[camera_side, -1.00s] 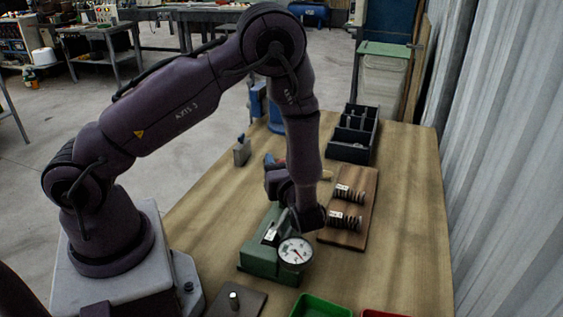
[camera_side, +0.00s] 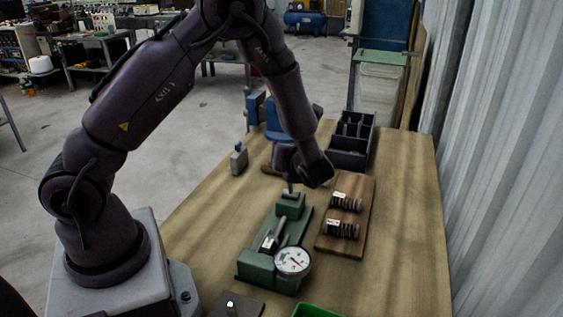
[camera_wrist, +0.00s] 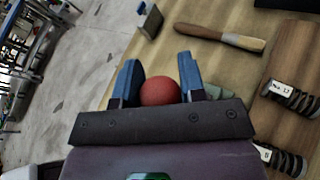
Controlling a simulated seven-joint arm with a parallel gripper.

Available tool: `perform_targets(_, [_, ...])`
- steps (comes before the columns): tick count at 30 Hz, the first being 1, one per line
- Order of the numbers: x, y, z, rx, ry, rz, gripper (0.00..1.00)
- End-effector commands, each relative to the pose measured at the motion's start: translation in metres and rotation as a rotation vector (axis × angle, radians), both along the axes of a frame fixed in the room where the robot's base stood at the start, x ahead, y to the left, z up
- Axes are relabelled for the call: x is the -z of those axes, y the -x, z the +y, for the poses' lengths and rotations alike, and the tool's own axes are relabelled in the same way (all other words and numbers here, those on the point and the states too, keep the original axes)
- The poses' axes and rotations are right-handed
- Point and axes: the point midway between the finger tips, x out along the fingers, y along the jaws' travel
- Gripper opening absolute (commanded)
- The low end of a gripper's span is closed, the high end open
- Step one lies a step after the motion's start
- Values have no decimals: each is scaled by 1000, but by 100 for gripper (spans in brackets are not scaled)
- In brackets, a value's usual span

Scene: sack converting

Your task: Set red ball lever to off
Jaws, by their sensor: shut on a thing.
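The red ball (camera_wrist: 160,91) sits between the two blue fingers of my gripper (camera_wrist: 158,66) in the wrist view, and the fingers are shut on it. In the side view my gripper (camera_side: 290,183) is over the far end of a green device (camera_side: 257,265), and the ball is hidden there by my wrist. The device has a round white dial gauge (camera_side: 292,261) at its near end and a green block (camera_side: 290,205) at its far end. The lever's arm below the ball cannot be made out, nor any off marking.
A wooden board (camera_side: 343,243) with labelled springs (camera_side: 342,230) lies right of the device. Behind it stands a black divided bin (camera_side: 351,135). A wooden-handled tool (camera_wrist: 220,37) lies ahead in the wrist view. A green tray (camera_side: 317,311) is at the front.

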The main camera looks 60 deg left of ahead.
Motion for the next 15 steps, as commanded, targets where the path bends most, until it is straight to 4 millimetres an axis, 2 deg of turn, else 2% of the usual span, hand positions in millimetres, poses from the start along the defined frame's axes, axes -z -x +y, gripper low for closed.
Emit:
perform_targets(6, [-2, -20, 20, -6, 149, 135, 0])
perform_targets(15, [7, -45, 44, -6, 345, 331, 0])
